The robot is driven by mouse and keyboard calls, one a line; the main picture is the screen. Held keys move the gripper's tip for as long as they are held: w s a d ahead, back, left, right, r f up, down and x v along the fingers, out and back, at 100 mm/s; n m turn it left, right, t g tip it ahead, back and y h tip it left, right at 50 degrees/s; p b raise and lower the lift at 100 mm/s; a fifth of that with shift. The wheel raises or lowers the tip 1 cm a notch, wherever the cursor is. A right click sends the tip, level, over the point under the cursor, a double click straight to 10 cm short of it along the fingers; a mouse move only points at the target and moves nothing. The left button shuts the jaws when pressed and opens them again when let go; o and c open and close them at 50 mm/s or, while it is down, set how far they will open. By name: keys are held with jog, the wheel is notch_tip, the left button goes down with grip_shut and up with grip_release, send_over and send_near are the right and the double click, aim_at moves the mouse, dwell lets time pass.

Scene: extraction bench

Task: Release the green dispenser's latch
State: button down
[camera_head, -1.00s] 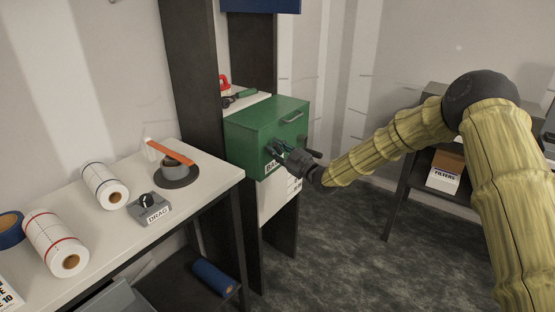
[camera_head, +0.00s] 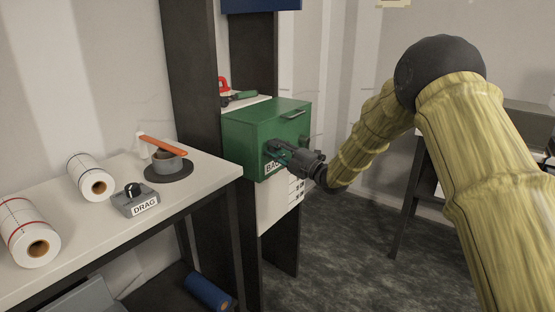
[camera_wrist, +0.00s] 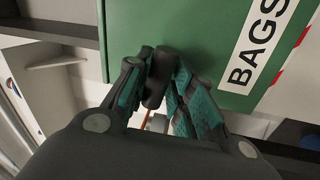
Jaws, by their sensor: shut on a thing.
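The green dispenser (camera_head: 255,128) is a box with a BAGS label, mounted between dark posts in the head view. Its green front and the label also show in the wrist view (camera_wrist: 200,38). My gripper (camera_head: 274,150) is at the front face of the dispenser. In the wrist view my gripper (camera_wrist: 157,85) has its teal-padded fingers shut on a dark, rounded latch knob (camera_wrist: 158,72). The knob's base and how it joins the box are partly hidden by the fingers.
A white bench (camera_head: 110,222) at left carries paper rolls (camera_head: 90,178), a grey DRAG box (camera_head: 136,200) and a grey pot (camera_head: 168,164) with an orange strip. A blue roll (camera_head: 208,292) lies below. Dark floor is open at right.

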jog(key=shift+w+r+n+y+b, duration=0.15)
jog(key=shift+r+n+y+b, duration=0.2)
jog(key=shift+n+b, duration=0.55)
jog(key=shift+r+n, duration=0.15)
jog(key=shift+n, duration=0.15)
jog(key=c, duration=1.3)
grip_release()
jog(key=shift+f+g, duration=0.3)
jog(key=shift+f, duration=0.05)
jog(key=shift+s+d+f, duration=0.2)
jog(key=shift+s+d, duration=0.2)
jog(key=v, duration=1.1)
jog(key=shift+r, duration=0.2)
jog(key=shift+f, duration=0.1)
